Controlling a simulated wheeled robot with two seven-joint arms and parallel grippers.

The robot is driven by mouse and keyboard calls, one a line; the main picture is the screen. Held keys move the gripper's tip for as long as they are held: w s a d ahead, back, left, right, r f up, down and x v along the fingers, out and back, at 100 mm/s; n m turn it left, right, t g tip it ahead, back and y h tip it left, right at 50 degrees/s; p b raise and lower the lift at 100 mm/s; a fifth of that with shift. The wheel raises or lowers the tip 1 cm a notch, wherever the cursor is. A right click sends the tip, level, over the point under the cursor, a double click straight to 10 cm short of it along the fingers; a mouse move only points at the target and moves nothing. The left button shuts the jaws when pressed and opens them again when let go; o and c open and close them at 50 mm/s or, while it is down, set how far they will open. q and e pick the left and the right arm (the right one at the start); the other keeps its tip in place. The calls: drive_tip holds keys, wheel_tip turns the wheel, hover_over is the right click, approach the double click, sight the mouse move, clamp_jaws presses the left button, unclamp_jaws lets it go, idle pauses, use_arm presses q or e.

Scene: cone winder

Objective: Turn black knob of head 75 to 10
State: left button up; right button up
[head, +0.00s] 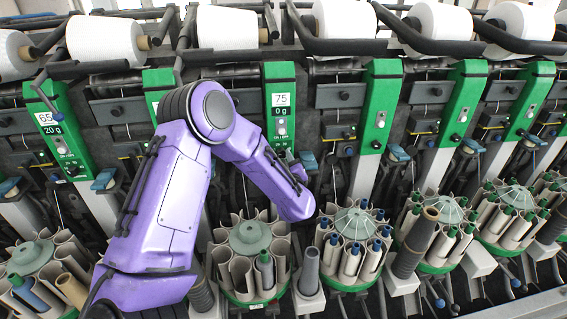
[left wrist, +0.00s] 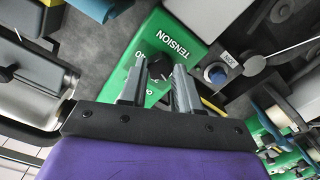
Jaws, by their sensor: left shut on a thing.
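Head 75 (head: 281,124) is a green panel in the middle of the head view. In the head view my purple left arm hides the knob and the fingertips. The knob's pointer and most of its scale cannot be read. My right gripper is not in view.
Head 65 (head: 58,130), with a label reading 20 g, stands at the left. White yarn cones (head: 227,27) line the top. Round magazines with bobbins (head: 250,240) stand below the heads. A blue-topped round button (left wrist: 215,73) is right of my fingers in the left wrist view.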

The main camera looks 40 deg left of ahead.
use_arm(q)
drive_tip(key=shift+n, duration=0.6)
drive_tip(key=o, duration=1.1)
drive_tip(key=shift+w, duration=0.1)
drive_tip(key=shift+c, duration=0.2)
drive_tip(key=b+v, duration=0.3)
drive_tip(key=v, duration=0.7)
drive_tip(key=shift+d+b, duration=0.15)
drive_tip(key=shift+b, duration=0.15)
